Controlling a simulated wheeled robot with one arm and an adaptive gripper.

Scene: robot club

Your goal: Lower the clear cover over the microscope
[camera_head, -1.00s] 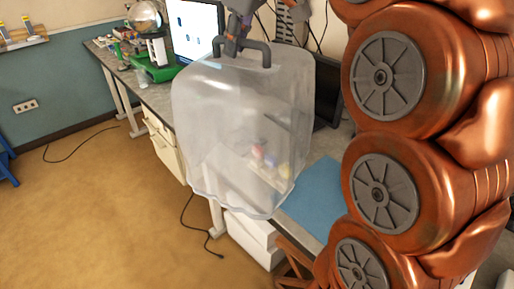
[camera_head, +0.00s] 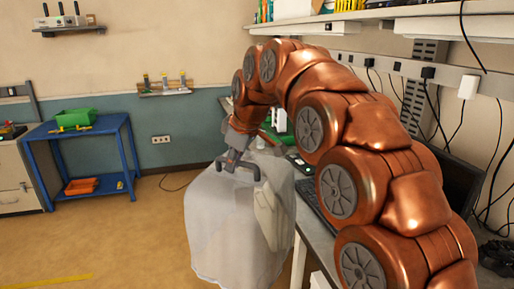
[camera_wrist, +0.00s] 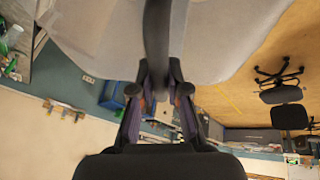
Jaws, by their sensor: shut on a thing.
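The clear cover (camera_head: 225,225) is a large, cloudy see-through hood with a dark bar handle (camera_head: 240,167) on top. My gripper (camera_head: 236,157) is shut on this handle, and the cover hangs below it at the left side of the workbench, partly in front of the floor. In the wrist view the handle (camera_wrist: 157,35) runs between the fingers of my gripper (camera_wrist: 158,92), with the cover's pale wall (camera_wrist: 105,35) beyond. A cream shape shows through the cover's right side; I cannot tell what it is.
The workbench (camera_head: 317,232) holds a keyboard (camera_head: 316,203) and a dark monitor (camera_head: 456,180). My copper arm hides much of the bench. A blue table (camera_head: 92,140) with a green bin (camera_head: 76,118) stands at the far left. Open floor lies left of the cover. A chair (camera_wrist: 282,92) shows at right in the wrist view.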

